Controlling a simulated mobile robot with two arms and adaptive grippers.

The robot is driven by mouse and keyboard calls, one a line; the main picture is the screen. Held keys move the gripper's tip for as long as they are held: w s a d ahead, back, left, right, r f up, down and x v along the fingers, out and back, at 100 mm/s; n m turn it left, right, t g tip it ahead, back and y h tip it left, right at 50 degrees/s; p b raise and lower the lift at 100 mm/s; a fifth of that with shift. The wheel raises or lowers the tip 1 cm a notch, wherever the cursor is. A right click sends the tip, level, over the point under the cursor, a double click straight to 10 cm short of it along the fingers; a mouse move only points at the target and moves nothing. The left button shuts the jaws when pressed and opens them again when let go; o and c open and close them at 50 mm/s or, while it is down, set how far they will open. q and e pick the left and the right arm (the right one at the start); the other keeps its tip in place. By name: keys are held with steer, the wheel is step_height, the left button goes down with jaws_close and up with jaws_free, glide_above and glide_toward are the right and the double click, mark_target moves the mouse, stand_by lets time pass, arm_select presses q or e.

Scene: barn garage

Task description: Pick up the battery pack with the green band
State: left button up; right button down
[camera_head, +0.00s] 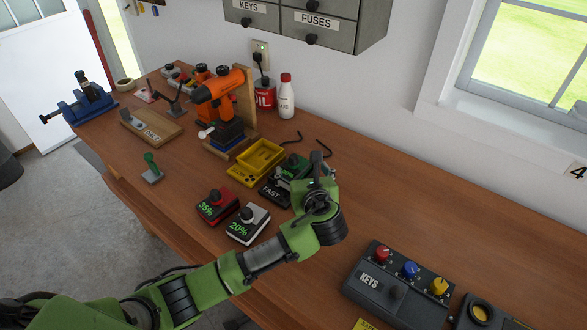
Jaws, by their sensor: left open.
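A dark pack with green on it (289,162) sits behind the black block marked FAST (271,192), partly hidden by my left gripper. I cannot tell clearly whether the green is a band. My left gripper (302,171) is open, right beside and over this pack; whether it touches is unclear. A red-cased pack reading 35% (216,206) and a pale-cased pack reading 20% (247,224) stand in front, left of my arm. My right gripper is not in view.
A yellow tray (257,162) and an orange drill (219,88) stand to the left. A white bottle (286,97) is behind. A KEYS box with coloured knobs (391,284) lies at right. The wooden bench (420,205) is clear right of my gripper.

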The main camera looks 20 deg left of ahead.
mark_target(298, 163)
arm_select(q)
steer(key=shift+w+a+f, duration=0.25)
steer(key=shift+w, duration=0.2)
steer(key=shift+w+a+f, duration=0.1)
steer(key=shift+w+a, duration=0.05)
steer(key=shift+w, duration=0.1)
steer(key=shift+w+a+p, duration=0.5)
steer(key=shift+w+p, duration=0.1)
steer(key=shift+w, duration=0.2)
steer(key=shift+x, duration=1.15)
steer(key=shift+w+a+f, duration=0.15)
steer(key=shift+w+f, duration=0.15)
steer(key=shift+f, duration=0.1)
steer(key=shift+s, duration=0.15)
steer(key=c, duration=1.7)
steer(key=shift+s, duration=0.1)
jaws_close()
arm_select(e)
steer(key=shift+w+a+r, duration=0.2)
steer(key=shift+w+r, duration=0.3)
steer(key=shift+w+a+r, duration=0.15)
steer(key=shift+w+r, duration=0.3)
